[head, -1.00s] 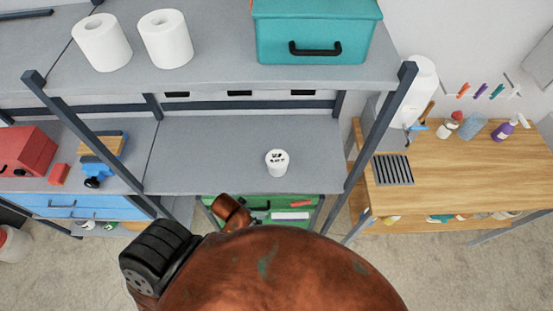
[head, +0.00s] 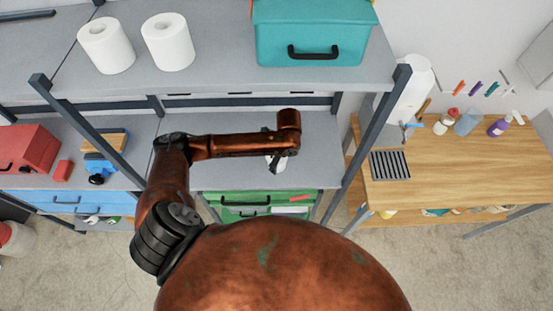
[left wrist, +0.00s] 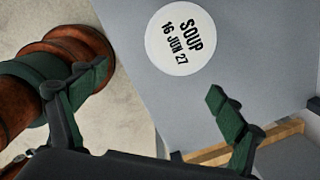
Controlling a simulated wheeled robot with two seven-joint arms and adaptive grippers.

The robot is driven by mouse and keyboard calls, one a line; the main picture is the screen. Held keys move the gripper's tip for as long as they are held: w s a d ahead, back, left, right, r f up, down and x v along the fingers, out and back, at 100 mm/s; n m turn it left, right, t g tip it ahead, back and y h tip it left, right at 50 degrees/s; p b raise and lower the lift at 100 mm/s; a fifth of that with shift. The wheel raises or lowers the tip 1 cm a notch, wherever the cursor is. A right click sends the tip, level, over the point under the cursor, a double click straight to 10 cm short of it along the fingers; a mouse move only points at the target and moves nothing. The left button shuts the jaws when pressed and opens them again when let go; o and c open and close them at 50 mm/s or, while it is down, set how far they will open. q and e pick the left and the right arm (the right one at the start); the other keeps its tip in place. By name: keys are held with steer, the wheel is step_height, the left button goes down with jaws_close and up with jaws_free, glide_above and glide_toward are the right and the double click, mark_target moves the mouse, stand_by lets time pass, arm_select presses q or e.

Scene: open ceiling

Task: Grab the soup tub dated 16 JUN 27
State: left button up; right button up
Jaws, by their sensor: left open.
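The soup tub (left wrist: 181,40) shows in the left wrist view as a white round lid printed SOUP 16 JUN 27. It stands on the grey shelf (left wrist: 245,50), apart from my fingers and beyond them. My left gripper (left wrist: 160,108) is open and empty, with one green-padded finger on each side of the picture. In the head view the left gripper (head: 277,158) is at the tub's place over the middle shelf, and the gripper and arm hide most of the tub. My right gripper is not in view.
Dark uprights (head: 379,130) frame the shelf. A teal toolbox (head: 312,30) and two paper rolls (head: 168,42) stand on the upper shelf. Green drawers (head: 235,200) sit below. A wooden bench (head: 450,165) is at the right.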

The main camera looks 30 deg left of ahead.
arm_select(q)
steer(key=a+r, duration=0.1)
steer(key=w+a+r, duration=0.1)
steer(key=shift+w+a+r+m+y, duration=0.1)
steer(key=shift+a+m+y, duration=0.2)
steer(key=shift+a+y, duration=0.1)
steer(key=shift+a, duration=0.15)
steer(key=f, duration=0.2)
steer(key=a+f+p, duration=0.1)
steer(key=f, duration=0.2)
steer(key=w+f, duration=0.1)
steer(key=f, duration=0.1)
steer(key=shift+w+a+f, duration=0.1)
steer(key=shift+a+f, duration=0.05)
steer(key=shift+a, duration=0.1)
steer(key=shift+c, duration=0.3)
steer(key=c, duration=1.6)
